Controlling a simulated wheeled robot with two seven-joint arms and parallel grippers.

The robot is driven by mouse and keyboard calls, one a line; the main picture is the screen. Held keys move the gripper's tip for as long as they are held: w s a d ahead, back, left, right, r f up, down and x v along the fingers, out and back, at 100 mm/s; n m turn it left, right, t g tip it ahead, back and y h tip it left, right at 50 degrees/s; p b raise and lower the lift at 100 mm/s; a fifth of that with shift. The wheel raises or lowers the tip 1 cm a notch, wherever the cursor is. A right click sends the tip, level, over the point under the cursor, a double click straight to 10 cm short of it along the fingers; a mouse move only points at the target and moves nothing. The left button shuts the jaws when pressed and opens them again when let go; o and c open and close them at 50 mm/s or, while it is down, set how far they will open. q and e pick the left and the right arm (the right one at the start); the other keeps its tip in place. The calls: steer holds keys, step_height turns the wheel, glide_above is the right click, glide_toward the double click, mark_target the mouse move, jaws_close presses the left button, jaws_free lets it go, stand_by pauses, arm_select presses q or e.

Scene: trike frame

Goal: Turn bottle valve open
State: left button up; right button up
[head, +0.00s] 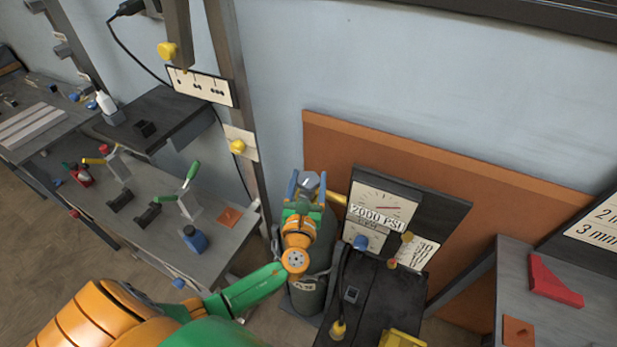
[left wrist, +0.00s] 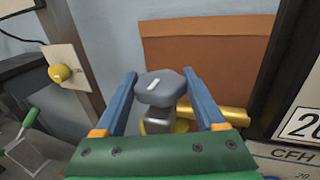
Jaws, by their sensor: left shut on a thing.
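The bottle valve is a grey rounded knob (left wrist: 160,88) with a small white mark on top. It sits on a grey stem with a brass fitting (left wrist: 225,113) to its right. In the head view the knob (head: 308,180) is small and at the top of the dark gas bottle (head: 308,300). My left gripper (left wrist: 160,76) is shut on the knob, with one blue finger on each side. In the head view the left gripper (head: 307,186) and its wrist hide most of the bottle's upper part. My right gripper is out of view.
A gauge panel (head: 385,202) reading 2000 PSI stands right of the bottle, above a dark welder box (head: 375,295). An orange-brown board (head: 440,165) is behind them. A grey post (head: 235,100) and a bench with clamps (head: 150,225) are on the left.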

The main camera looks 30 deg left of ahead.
mark_target(308, 190)
arm_select(q)
steer(key=shift+n+g+y, duration=0.3)
steer(key=shift+n+y, duration=0.2)
steer(key=shift+y, duration=0.2)
steer(key=o, duration=1.3)
steer(key=shift+o, duration=0.2)
steer(key=v, duration=0.7)
steer(key=shift+s+b, duration=0.15)
steer(key=shift+b, duration=0.15)
